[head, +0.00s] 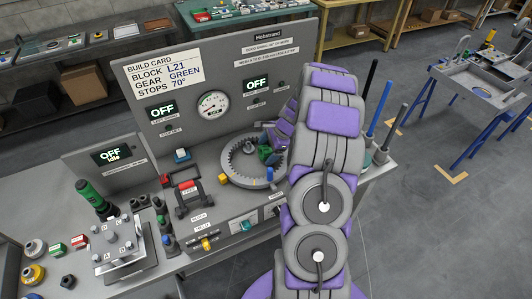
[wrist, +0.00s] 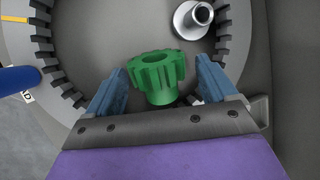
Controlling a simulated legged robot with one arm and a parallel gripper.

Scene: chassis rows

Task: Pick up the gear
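The green gear (wrist: 158,77) has a toothed top and a narrower round hub. In the wrist view it is between the two blue fingers of my gripper (wrist: 161,66), with a small gap visible on each side. My gripper is open around it. In the head view the green gear (head: 265,153) shows inside the grey toothed ring (head: 231,171), partly hidden by my arm. The ring's inner teeth also show in the wrist view (wrist: 42,48).
A silver round post (wrist: 193,19) stands inside the ring beyond the gear. A blue rod (wrist: 18,80) is at the left of the wrist view. A panel with a dial (head: 213,105) rises behind the ring. A red-handled lever (head: 187,186) stands left of it.

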